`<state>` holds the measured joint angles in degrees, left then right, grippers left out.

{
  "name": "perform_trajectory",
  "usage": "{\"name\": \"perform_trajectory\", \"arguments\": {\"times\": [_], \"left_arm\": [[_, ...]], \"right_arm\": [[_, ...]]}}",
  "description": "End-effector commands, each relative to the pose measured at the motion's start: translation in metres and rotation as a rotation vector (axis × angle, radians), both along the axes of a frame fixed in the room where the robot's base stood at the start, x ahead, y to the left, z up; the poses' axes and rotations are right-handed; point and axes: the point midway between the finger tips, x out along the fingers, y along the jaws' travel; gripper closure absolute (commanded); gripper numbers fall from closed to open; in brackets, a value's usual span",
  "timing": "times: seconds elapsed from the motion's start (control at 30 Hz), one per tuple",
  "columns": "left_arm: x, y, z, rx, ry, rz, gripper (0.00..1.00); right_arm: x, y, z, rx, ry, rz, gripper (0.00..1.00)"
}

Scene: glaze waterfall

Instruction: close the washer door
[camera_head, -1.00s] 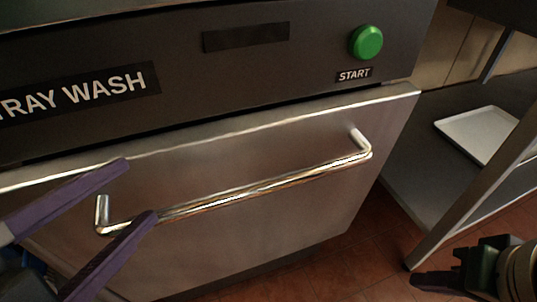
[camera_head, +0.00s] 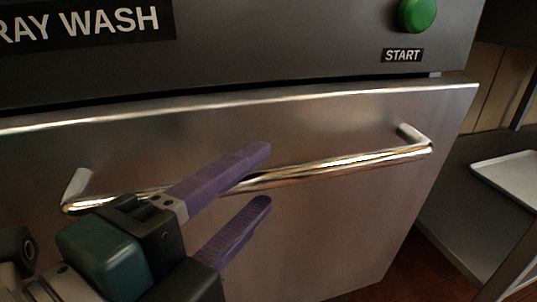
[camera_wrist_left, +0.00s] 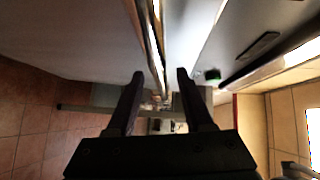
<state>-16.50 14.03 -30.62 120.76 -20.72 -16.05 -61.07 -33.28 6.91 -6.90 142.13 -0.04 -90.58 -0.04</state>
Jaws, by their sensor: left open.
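The washer door (camera_head: 330,230) is a brushed steel panel with a bright top edge. A dark gap shows between that edge and the dark housing above. Its bar handle (camera_head: 350,160) runs across the upper part of the door. My left gripper (camera_head: 262,178) is open at the handle's left half, one purple finger above the bar and one below it. In the left wrist view the bar (camera_wrist_left: 154,45) runs between the two dark fingers (camera_wrist_left: 160,75). Contact with the bar cannot be told. The gripper hides part of the bar. My right gripper is not in view.
The housing above carries a "TRAY WASH" label, partly cut off (camera_head: 85,22), a green button (camera_head: 417,14) and a START label (camera_head: 403,56). To the right, a grey shelf (camera_head: 460,225) holds a pale tray (camera_head: 510,175). Red-brown floor shows below.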

Motion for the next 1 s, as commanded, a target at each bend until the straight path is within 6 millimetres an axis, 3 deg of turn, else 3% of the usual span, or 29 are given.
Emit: {"name": "perform_trajectory", "arguments": {"times": [0.2, 0.5, 1.0], "left_arm": [[0.017, -0.009, -0.002, -0.001, 0.0, 0.0, 0.48], [0.019, -0.01, -0.002, -0.001, 0.002, 0.0, 0.48], [0.018, -0.009, -0.002, 0.0, 0.001, 0.001, 1.0]], "right_arm": [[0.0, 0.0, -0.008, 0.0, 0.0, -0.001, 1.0], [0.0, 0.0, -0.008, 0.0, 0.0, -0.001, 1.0], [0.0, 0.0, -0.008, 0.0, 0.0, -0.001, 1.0]]}}
